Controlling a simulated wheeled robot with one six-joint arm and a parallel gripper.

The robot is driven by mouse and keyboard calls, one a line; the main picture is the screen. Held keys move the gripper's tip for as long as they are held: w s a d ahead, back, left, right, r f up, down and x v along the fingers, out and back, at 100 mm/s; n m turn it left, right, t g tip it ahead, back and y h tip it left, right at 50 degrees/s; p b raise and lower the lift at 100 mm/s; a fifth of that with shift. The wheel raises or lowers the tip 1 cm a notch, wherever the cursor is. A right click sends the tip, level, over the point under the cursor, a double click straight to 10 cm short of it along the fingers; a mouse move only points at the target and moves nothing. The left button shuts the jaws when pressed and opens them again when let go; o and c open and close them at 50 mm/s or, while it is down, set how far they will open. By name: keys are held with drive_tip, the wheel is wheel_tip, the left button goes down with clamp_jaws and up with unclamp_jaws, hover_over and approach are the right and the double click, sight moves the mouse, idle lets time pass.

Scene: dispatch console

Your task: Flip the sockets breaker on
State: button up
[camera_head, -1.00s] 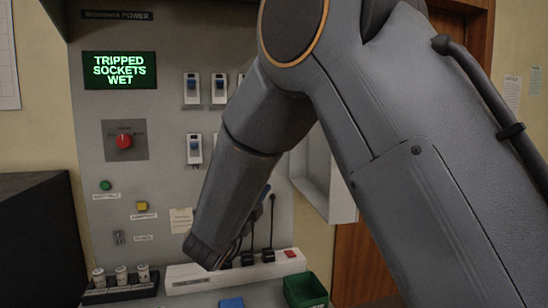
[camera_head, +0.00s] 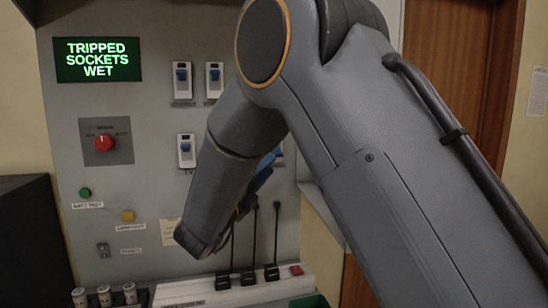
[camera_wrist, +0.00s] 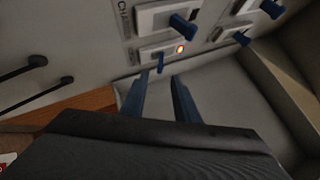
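The panel screen (camera_head: 98,60) reads TRIPPED SOCKETS WET in green. White breakers with blue levers show at upper left (camera_head: 182,79), upper middle (camera_head: 214,79) and lower left (camera_head: 186,151); others are hidden behind my arm. I cannot read which is the sockets breaker. My gripper (camera_wrist: 160,88) is open and empty in the wrist view, its two blue fingers apart. A small blue lever (camera_wrist: 160,63) stands just beyond the fingertips, about in line with the gap, beside a lit orange lamp (camera_wrist: 180,49). In the head view, the gripper is mostly hidden by my arm.
More blue levers (camera_wrist: 184,27) stand close by in the wrist view. A red knob (camera_head: 104,143), green button (camera_head: 85,193) and yellow button (camera_head: 128,216) are on the panel's left. Black cables rise from a white power strip (camera_head: 238,294). Wooden door at right.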

sight(279, 157)
drive_tip(key=shift+p+x, duration=0.85)
drive_tip(key=shift+x, duration=1.55)
clamp_jaws()
